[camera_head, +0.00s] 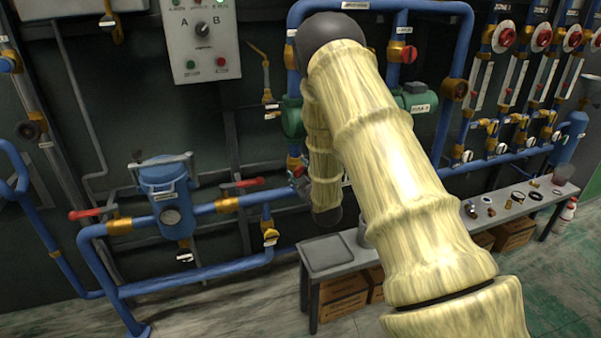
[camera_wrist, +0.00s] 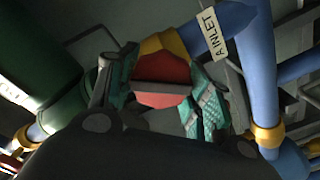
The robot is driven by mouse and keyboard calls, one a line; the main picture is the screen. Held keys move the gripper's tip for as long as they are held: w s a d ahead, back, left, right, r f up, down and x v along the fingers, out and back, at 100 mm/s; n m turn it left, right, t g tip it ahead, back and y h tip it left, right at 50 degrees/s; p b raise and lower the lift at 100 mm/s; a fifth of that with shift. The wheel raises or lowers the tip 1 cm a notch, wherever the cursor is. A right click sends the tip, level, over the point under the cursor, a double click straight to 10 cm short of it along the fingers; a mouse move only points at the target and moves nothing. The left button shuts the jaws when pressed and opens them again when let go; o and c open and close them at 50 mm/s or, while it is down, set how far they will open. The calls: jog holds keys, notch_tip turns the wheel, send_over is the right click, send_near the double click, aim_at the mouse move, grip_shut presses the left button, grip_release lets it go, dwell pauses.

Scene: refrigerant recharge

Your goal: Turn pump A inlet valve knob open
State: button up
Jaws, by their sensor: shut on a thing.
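The pump A inlet valve knob (camera_wrist: 162,73) is a red faceted knob with a raised bar across it, in the middle of the wrist view. A white "A INLET" label (camera_wrist: 213,33) is on the blue pipe beside it. My gripper (camera_wrist: 160,90) has its teal-padded fingers on both sides of the knob, shut on it. In the head view my gripper (camera_head: 301,182) is small and mostly hidden behind my arm. The knob cannot be made out clearly there.
A green pump (camera_head: 292,118) stands left of my arm, with a second green pump (camera_head: 415,97) to the right. A control panel (camera_head: 201,38) is at upper left. A grey bench (camera_head: 329,256) with small parts is below. Red-handled valves (camera_head: 84,214) sit on the left piping.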

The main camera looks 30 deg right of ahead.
jog(key=n, duration=0.3)
jog(key=shift+a+f+n, duration=0.1)
jog(key=shift+f+n, duration=0.1)
jog(key=shift+n, duration=0.2)
jog(key=shift+n+b, duration=0.6)
jog(key=shift+n, duration=1.2)
jog(key=o, duration=1)
jog(key=shift+o, duration=0.2)
jog(key=v, duration=1.2)
